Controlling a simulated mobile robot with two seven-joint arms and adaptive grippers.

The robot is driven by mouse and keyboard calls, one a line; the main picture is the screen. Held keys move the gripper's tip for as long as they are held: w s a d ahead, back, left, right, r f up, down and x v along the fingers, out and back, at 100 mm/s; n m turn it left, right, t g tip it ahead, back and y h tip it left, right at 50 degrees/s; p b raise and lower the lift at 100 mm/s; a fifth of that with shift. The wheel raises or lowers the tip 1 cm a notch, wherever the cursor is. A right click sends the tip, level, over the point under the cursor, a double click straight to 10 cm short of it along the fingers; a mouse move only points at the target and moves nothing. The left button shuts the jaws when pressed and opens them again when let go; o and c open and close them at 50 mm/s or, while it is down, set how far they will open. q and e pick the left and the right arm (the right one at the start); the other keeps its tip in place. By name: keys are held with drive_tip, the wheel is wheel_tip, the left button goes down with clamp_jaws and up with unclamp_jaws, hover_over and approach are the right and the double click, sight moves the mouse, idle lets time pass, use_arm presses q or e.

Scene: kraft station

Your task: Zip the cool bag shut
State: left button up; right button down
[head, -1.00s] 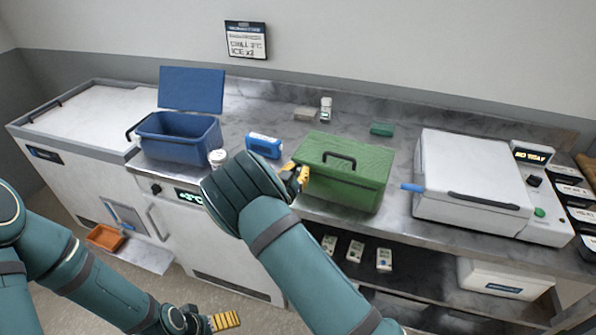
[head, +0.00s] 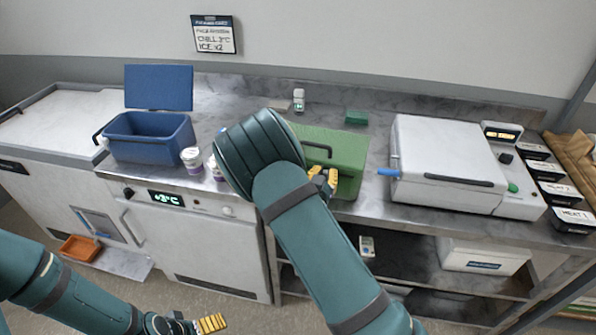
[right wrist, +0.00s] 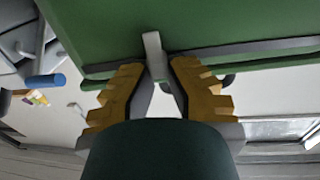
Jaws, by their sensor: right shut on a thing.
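The green cool bag (head: 345,150) sits on the steel counter, its top down flat, with a dark handle on it. My right arm covers its left part. My right gripper (head: 322,178) is at the bag's front side, near the middle. In the right wrist view, its yellow fingers (right wrist: 156,75) are shut on a pale grey zip pull (right wrist: 153,52) at the dark zip band (right wrist: 240,50) along the green bag. How much of the zip is closed is hidden. My left gripper (head: 208,324) hangs low at the bottom, away from the bag; its opening is unclear.
A blue box (head: 150,140) with its lid raised stands at left, beside white tubs (head: 192,158). A white lidded machine (head: 445,150) with a blue-tipped handle (head: 388,172) stands close right of the bag. A green block (head: 356,117) lies behind.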

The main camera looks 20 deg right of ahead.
sight(351, 174)
drive_tip(key=s+d, duration=0.2)
drive_tip(key=s+d+b, duration=0.1)
drive_tip(key=s+d, duration=0.1)
drive_tip(key=d, duration=0.1)
drive_tip(key=shift+s+d, duration=0.2)
drive_tip(key=shift+d, duration=0.05)
drive_tip(key=c, duration=0.9)
unclamp_jaws()
drive_tip(key=v, duration=1.2)
